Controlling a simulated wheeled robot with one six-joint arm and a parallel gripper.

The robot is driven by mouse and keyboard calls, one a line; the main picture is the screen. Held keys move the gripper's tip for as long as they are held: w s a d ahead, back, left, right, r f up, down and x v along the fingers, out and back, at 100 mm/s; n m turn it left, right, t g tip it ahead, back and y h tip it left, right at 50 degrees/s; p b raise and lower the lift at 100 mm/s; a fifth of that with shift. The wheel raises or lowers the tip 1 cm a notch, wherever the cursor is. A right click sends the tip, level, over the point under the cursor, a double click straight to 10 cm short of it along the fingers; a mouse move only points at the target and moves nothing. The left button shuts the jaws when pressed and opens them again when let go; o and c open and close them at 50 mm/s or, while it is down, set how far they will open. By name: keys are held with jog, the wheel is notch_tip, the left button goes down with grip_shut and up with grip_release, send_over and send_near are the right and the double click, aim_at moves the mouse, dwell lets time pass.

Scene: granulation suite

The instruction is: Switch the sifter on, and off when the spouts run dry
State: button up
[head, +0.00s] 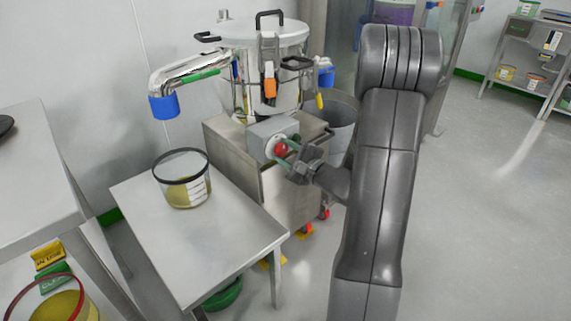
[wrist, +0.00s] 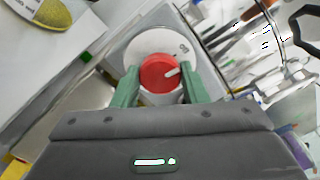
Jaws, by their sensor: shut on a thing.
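The steel sifter (head: 262,75) stands on a steel cabinet. Its grey switch box (head: 272,134) carries a red rotary knob (head: 280,149). In the wrist view the red knob (wrist: 157,75) sits on a white round plate, its white pointer mark toward the upper right. My gripper (head: 284,153) is shut on the knob, a green finger on each side. The left spout (head: 188,72) ends in a blue sleeve; no stream shows below it. A blue-ended right spout (head: 326,75) is partly visible. A clear tub (head: 184,190) holds yellow material on the table.
The small steel table (head: 215,235) stands left of the cabinet. A grey bin (head: 343,118) is behind my arm, below the right spout. Another tub of yellow material (head: 60,305) and yellow and green signs are at lower left. Open floor lies to the right.

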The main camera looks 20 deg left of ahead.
jog(key=shift+f+n+b, duration=0.1)
jog(key=shift+n+b, duration=0.5)
jog(key=shift+b, duration=0.1)
jog(key=o, duration=1)
jog(key=shift+c, duration=0.2)
jog(key=p+v, duration=0.2)
jog(key=v, duration=1.1)
jog(key=shift+s+d, duration=0.15)
jog(key=shift+d, duration=0.2)
